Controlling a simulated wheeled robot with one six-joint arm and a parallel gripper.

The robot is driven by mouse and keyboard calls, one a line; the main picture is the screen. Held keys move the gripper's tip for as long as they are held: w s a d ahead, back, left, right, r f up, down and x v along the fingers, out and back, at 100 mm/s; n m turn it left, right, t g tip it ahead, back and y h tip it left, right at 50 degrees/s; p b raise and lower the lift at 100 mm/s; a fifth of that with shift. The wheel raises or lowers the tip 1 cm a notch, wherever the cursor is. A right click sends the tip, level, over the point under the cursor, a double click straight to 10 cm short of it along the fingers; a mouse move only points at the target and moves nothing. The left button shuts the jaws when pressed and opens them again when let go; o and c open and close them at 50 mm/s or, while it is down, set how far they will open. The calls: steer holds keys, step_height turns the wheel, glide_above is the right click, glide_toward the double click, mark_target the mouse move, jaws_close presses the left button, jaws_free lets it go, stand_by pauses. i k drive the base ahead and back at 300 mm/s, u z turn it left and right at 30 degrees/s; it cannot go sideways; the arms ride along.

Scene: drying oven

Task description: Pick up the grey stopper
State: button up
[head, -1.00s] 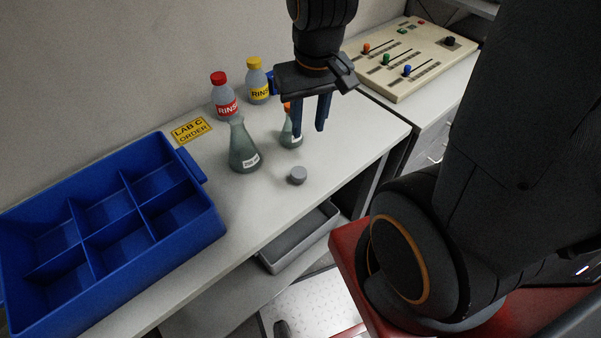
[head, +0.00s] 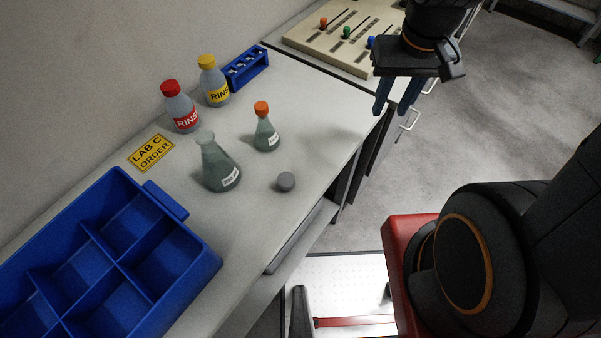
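The grey stopper (head: 286,182) is a small round piece lying on the white bench near its front edge, right of the larger open flask (head: 217,165). My gripper (head: 396,110) points down with its two blue fingers apart and nothing between them. It is up and to the right of the stopper in the head view, beyond the bench's right part, and well apart from it. Nothing hides the stopper.
A small flask with an orange stopper (head: 266,128) stands behind the grey stopper. Red-capped (head: 180,107) and yellow-capped (head: 214,82) rinse bottles, a blue rack (head: 246,68) and a blue divided crate (head: 206,262) share the bench. A slider panel (head: 318,45) is at the back.

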mark_target(287, 182)
steer(key=k, duration=1)
steer(key=u, duration=1.1)
steer(key=i, duration=0.5)
steer(key=z, duration=0.05)
